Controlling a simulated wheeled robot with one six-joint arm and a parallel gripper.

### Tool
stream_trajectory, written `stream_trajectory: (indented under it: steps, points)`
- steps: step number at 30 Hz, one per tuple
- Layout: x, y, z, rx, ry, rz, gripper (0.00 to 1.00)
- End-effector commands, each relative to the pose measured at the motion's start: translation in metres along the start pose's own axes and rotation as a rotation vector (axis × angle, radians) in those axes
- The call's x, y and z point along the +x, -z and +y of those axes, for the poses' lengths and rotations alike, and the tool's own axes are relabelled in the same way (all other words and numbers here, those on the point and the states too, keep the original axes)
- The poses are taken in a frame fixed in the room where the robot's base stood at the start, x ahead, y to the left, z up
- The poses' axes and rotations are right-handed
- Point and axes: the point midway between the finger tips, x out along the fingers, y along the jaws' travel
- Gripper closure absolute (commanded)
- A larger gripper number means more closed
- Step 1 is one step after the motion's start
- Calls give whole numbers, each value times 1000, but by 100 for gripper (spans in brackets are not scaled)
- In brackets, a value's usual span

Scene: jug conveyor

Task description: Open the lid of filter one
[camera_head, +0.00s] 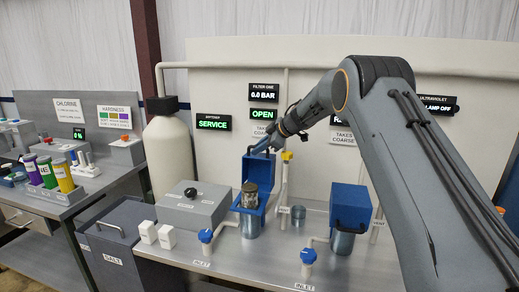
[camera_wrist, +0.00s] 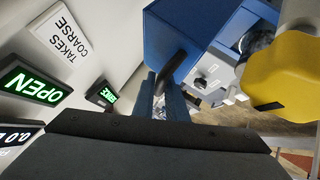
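Filter one's blue lid (camera_head: 257,170) stands swung up, about upright, behind the open blue housing (camera_head: 247,208). A jar-like clear and grey cartridge (camera_head: 250,192) shows in the housing's mouth. My gripper (camera_head: 260,147) is at the top of the raised lid. In the wrist view, the blue lid (camera_wrist: 185,30) is just beyond my fingers, and its dark handle (camera_wrist: 172,68) runs between the fingertips (camera_wrist: 162,85). The fingers are close together with a narrow gap and appear shut on the handle. The green sign (camera_head: 263,114) under "FILTER ONE" reads OPEN.
A second blue housing (camera_head: 350,205), its lid down, stands to the right. Blue inlet valves (camera_head: 206,236) are at the bench front. A yellow-topped pipe (camera_head: 287,156) rises close beside the raised lid. A grey box (camera_head: 193,207) and white tank (camera_head: 172,155) stand left.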

Motion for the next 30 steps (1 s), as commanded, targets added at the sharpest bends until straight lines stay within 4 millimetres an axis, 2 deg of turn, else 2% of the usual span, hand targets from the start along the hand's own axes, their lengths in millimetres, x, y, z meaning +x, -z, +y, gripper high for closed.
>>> stream_trajectory:
  steps: [11, 24, 30]
  points:
    - [-4, 0, 0, 0, 0, 0, 81]
    - [-63, -1, 2, 0, -4, 1, 81]
    - [-77, 1, 1, -1, -2, 1, 81]
